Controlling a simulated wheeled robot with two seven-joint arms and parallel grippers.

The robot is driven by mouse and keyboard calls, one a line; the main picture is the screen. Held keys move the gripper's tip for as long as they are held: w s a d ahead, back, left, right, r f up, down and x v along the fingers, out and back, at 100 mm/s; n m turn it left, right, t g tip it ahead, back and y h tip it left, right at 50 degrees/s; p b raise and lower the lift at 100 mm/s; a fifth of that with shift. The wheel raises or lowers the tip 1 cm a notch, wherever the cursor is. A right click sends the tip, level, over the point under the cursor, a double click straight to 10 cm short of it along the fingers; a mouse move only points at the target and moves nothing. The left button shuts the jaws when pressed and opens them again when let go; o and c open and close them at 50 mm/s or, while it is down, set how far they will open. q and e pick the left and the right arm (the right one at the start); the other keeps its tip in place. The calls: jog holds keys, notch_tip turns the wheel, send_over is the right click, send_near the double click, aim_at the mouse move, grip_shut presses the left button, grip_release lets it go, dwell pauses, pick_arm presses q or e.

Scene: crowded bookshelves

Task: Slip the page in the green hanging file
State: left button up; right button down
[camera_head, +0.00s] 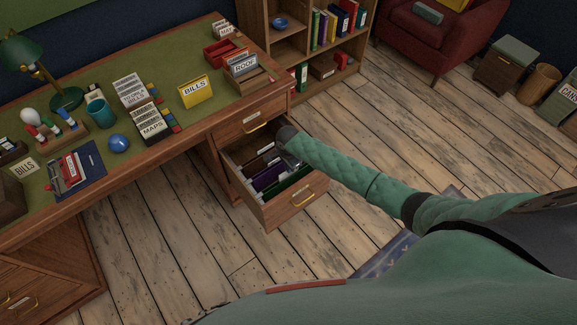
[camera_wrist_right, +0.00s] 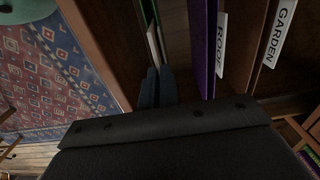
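The open desk drawer (camera_head: 290,208) holds hanging files, among them a green hanging file (camera_head: 287,188) near its front and a purple one (camera_head: 268,178). My right gripper (camera_head: 289,152) is over the right side of the drawer, and the hand hides its fingertips in the head view. In the right wrist view the fingers (camera_wrist_right: 157,88) are close together on a thin pale page (camera_wrist_right: 154,44), seen nearly edge-on. A dark sheet edge runs beside the page. I cannot tell whether the page is inside the green file. My left gripper is not in view.
The purple file (camera_wrist_right: 203,45) and ROOF (camera_wrist_right: 221,45) and GARDEN (camera_wrist_right: 278,32) labels are right of the fingers in the wrist view. The desk (camera_head: 190,122) holds card boxes and a lamp (camera_head: 25,52). A bookshelf (camera_head: 292,48) stands behind. Floor beside the drawer is clear.

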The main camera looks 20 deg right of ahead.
jog(key=shift+f, duration=0.15)
jog(key=c, duration=1.6)
grip_release()
jog(key=shift+o, duration=0.2)
